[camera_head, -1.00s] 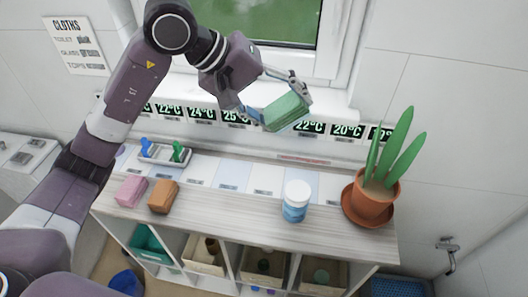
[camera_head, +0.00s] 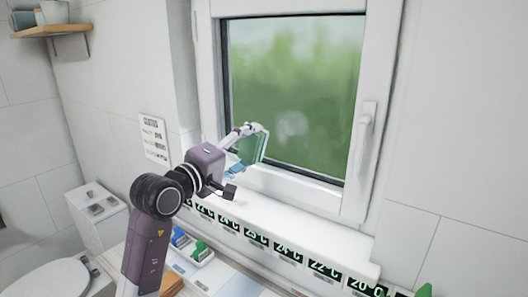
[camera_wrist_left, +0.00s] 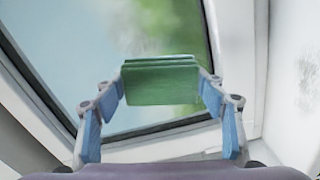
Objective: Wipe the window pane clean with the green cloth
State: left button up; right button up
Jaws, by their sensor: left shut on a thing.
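The window pane (camera_head: 300,85) fills the upper middle of the head view. It looks hazy, with a pale smudge right of my gripper, and it also shows in the left wrist view (camera_wrist_left: 90,40). My left gripper (camera_head: 246,150) is at the lower left of the pane. It is shut on the folded green cloth (camera_wrist_left: 160,84), which sits between the blue-padded fingers in the left wrist view. The cloth is held up at the pane; I cannot tell whether it touches the glass. My right gripper is not in view.
The white window frame (camera_head: 382,90) has a handle (camera_head: 363,135) on its right side. Below is a sill (camera_head: 290,215) with a row of temperature displays (camera_head: 256,238). A holder with blue and green items (camera_head: 192,246) stands below the sill. A shelf (camera_head: 50,31) is at upper left.

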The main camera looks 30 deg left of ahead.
aim_at(275, 134)
pick_arm(q)
jog(key=w, duration=0.2)
jog(key=w+p, duration=0.1)
jog(key=shift+w+d, duration=0.5)
jog(key=shift+w, duration=0.7)
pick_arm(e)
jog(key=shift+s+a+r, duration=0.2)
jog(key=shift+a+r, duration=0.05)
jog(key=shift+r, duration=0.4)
pick_arm(q)
jog(key=shift+w, duration=0.4)
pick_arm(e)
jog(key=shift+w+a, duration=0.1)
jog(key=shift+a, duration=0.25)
pick_arm(q)
jog(key=shift+w+d, duration=0.15)
jog(key=shift+w, duration=0.35)
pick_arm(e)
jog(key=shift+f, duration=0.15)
pick_arm(q)
jog(key=shift+d, duration=0.15)
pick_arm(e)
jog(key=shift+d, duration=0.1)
